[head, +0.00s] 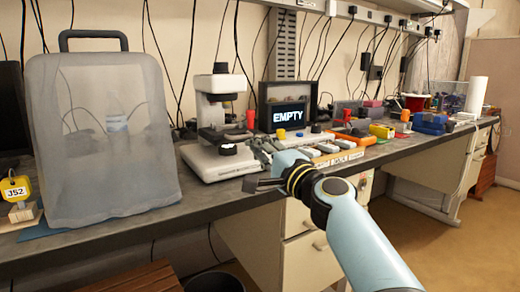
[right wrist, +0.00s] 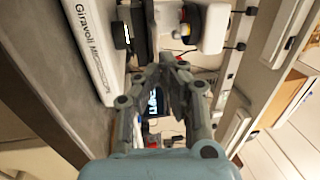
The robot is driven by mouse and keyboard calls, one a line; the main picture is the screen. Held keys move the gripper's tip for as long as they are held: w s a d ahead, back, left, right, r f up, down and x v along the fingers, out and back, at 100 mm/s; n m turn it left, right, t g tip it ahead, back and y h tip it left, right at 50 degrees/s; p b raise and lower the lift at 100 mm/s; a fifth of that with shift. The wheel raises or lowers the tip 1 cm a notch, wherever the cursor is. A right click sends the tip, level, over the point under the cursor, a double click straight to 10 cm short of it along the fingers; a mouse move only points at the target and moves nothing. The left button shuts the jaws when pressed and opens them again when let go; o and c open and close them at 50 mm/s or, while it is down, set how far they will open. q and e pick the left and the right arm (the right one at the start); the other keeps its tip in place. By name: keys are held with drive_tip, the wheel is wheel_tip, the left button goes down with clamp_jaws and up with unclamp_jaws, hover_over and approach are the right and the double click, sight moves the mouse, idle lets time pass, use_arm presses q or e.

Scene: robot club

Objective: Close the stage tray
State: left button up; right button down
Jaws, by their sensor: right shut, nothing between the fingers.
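A white and black microscope (head: 212,165) stands on the bench, left of centre in the head view. Its dark stage (head: 222,134) sits between the upper head and the white base; I cannot clearly tell the tray from the stage or how far out it is. In the right wrist view the lettered microscope base (right wrist: 88,45) lies at the left, with the dark stage (right wrist: 137,28) near the top. My right gripper (head: 255,184) is shut and empty in front of the base, near the bench edge. Its fingers also show in the right wrist view (right wrist: 163,75). My left gripper is out of view.
A translucent grey case (head: 100,145) stands left of the microscope. A screen reading EMPTY (head: 289,114) is behind. Several tools and small boxes (head: 340,155) crowd the bench to the right. A yellow J52 tag (head: 15,190) stands far left. Bare bench shows along the front edge (head: 150,222).

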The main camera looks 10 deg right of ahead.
drive_tip(key=v, duration=0.9)
drive_tip(key=s+d+f+n+g+h, duration=0.1)
drive_tip(key=s+f+g, duration=0.25)
drive_tip(key=f, duration=1.05)
drive_tip(key=s+d+f+g+h, duration=0.2)
drive_tip(key=s+f, duration=0.2)
drive_tip(key=f, duration=0.9)
drive_tip(key=s+d+f+n+g+h, duration=0.25)
drive_tip(key=s+f+g, duration=0.25)
drive_tip(key=s+f, duration=1)
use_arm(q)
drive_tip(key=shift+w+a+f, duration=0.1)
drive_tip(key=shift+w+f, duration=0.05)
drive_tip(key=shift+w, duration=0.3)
use_arm(e)
drive_tip(key=s+d+f+n+g, duration=0.2)
drive_tip(key=s+f, duration=0.4)
drive_tip(key=s, duration=0.5)
drive_tip(key=s+d+f+n+g+h, duration=0.1)
drive_tip(key=s+d+f+n+g, duration=0.2)
drive_tip(key=s, duration=0.8)
drive_tip(key=s+d+f+n+g+h, duration=0.1)
drive_tip(key=s+d+f+n, duration=0.3)
drive_tip(key=s+f, duration=0.5)
drive_tip(key=s+n+g, duration=0.1)
drive_tip(key=s, duration=0.1)
drive_tip(key=shift+s+d+f+n, duration=0.25)
drive_tip(key=shift+d+f+n, duration=0.05)
drive_tip(key=shift+n, duration=0.05)
drive_tip(key=shift+g+h, duration=0.25)
